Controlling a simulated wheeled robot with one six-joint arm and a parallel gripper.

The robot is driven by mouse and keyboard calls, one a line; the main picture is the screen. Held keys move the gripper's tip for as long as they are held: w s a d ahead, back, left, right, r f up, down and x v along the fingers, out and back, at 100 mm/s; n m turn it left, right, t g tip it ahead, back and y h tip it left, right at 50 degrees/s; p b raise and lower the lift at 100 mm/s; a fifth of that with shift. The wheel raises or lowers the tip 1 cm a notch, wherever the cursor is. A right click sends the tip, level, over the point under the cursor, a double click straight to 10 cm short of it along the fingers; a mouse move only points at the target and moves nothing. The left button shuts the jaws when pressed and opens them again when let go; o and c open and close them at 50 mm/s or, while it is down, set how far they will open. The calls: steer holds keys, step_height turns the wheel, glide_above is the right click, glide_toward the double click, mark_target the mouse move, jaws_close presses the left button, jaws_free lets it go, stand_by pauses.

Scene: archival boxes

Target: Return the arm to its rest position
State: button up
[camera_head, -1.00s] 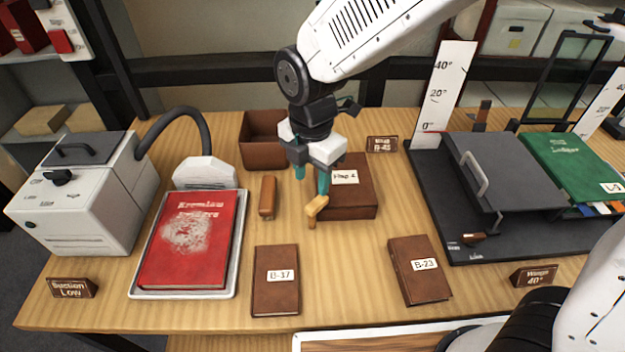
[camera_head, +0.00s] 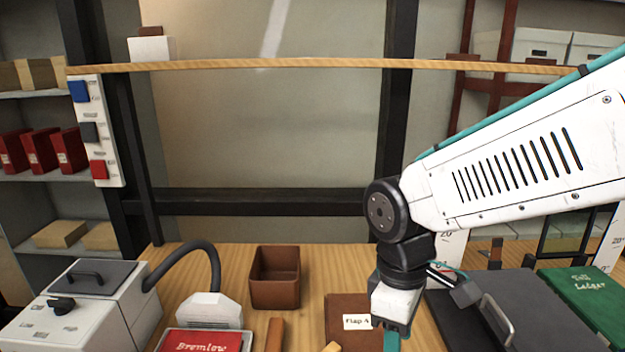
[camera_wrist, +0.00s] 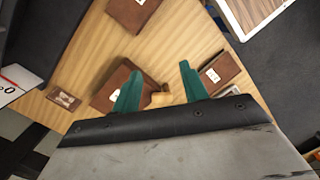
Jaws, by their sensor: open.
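My gripper (camera_wrist: 160,92) is open, and its two teal fingers stand apart with nothing held between them in the wrist view. In the head view my gripper (camera_head: 391,338) hangs from my white arm, above the right side of the brown box labelled "Flap A" (camera_head: 345,312); its fingertips run off the lower edge. In the wrist view the Flap A box (camera_wrist: 110,92) lies beyond and beside the left finger.
A suction unit (camera_head: 75,305) with a hose and a red book (camera_head: 205,341) are on the left. An open brown bin (camera_head: 275,283) stands behind. A grey press board (camera_head: 520,315) and green ledger (camera_head: 590,300) are on the right. A shelf beam (camera_head: 300,66) crosses the back.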

steer(key=s+d+r+m+t, duration=0.1)
steer(key=s+d+r+m, duration=0.3)
steer(key=d, duration=0.3)
steer(key=s+d+r+m+t, duration=0.1)
steer(key=s+d+r+m, duration=0.2)
steer(key=s+d+m, duration=0.2)
steer(key=d+m, duration=0.2)
steer(key=shift+r+m+t+y, duration=0.3)
steer(key=shift+r+t+y, duration=0.05)
steer(key=shift+t+y, duration=0.05)
